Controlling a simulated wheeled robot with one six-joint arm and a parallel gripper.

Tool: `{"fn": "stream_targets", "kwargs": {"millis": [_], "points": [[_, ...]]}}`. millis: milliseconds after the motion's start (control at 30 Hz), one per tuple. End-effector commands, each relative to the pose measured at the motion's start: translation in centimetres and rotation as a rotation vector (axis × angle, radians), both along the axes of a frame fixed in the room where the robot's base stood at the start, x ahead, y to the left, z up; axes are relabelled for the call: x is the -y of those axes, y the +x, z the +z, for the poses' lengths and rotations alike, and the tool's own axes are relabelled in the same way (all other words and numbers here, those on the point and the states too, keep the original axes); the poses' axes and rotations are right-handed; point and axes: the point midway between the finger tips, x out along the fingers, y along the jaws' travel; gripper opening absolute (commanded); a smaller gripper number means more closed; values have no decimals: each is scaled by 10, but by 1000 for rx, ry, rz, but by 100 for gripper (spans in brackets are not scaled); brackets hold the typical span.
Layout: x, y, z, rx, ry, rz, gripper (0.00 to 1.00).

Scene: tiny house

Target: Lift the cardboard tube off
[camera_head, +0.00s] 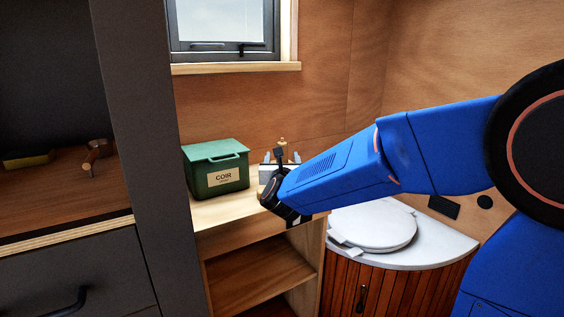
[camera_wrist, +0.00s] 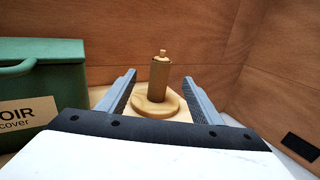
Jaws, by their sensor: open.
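The cardboard tube (camera_wrist: 159,82) is a brown upright cylinder on a wooden holder with a round base (camera_wrist: 143,106). The tip of the holder's peg (camera_wrist: 162,53) sticks out of its top. My gripper (camera_wrist: 160,76) is open, with one grey finger on each side of the tube in the wrist view. Neither finger visibly touches the tube; I cannot tell how far it reaches in between them. In the head view my gripper (camera_head: 281,158) is at the holder, on the shelf top, and my wrist hides most of the tube.
A green lidded box labelled COIR (camera_head: 216,168) stands close by on the left of the wooden shelf unit (camera_head: 222,212). Wood walls close off the back and right. A white round lid (camera_head: 371,227) lies on a counter to the right. A dark upright panel (camera_head: 146,130) is at left.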

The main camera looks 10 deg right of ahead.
Motion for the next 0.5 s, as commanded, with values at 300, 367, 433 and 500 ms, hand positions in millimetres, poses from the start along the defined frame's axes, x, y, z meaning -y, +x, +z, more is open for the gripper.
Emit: {"fn": "stream_targets", "kwargs": {"millis": [300, 367, 433, 500], "points": [[12, 50, -1, -2, -2, -1, 60], [13, 60, -1, -2, -2, -1, 60], [17, 71, -1, -4, -2, -2, 60], [18, 82, -1, -3, -3, -1, 60]]}}
